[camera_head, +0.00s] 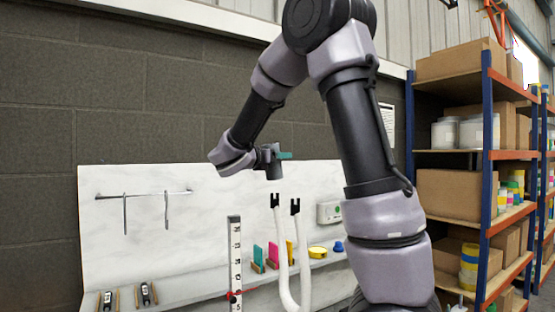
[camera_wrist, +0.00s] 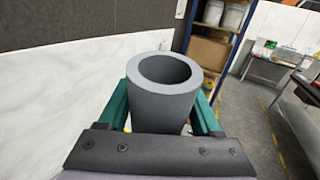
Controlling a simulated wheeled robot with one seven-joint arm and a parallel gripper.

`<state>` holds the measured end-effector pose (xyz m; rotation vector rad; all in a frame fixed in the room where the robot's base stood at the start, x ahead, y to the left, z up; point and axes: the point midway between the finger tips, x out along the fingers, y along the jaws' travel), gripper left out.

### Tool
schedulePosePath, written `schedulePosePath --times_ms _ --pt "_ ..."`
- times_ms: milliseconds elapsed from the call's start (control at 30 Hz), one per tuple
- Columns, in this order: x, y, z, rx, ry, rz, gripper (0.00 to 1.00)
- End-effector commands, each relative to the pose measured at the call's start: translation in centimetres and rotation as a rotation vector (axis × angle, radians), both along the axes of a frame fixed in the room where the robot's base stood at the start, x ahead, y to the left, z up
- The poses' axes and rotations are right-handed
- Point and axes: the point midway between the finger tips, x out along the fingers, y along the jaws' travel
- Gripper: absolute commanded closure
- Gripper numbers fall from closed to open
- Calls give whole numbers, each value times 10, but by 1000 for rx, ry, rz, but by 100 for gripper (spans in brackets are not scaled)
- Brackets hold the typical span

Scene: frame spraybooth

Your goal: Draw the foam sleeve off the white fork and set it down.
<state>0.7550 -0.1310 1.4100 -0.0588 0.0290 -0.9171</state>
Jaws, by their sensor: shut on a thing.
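The foam sleeve (camera_wrist: 165,105) is a thick grey hollow tube. My gripper (camera_wrist: 161,112) is shut on it, with a green finger against each side and the open end facing the wrist camera. In the head view the sleeve (camera_head: 273,170) hangs upright from my gripper (camera_head: 280,156). The white fork (camera_head: 283,275) stands below it, with two upright white prongs ending in black notched tips. The sleeve's lower end shows a little above the left prong's tip (camera_head: 275,199), with a small gap between them in this view.
A white marked post (camera_head: 234,262) stands left of the fork. Coloured cards (camera_head: 272,256), a yellow roll (camera_head: 317,252) and a blue knob (camera_head: 338,247) sit behind on a ledge. A rail (camera_head: 145,194) with two hooks is on the white back panel. Shelving (camera_head: 487,150) stands at right.

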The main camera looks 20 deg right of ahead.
Motion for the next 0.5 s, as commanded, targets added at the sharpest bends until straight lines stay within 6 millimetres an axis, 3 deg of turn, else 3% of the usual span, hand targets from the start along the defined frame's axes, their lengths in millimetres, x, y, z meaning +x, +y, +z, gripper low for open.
schedulePosePath --times_ms 500 --pt "-18 -3 0 0 1 1 96"
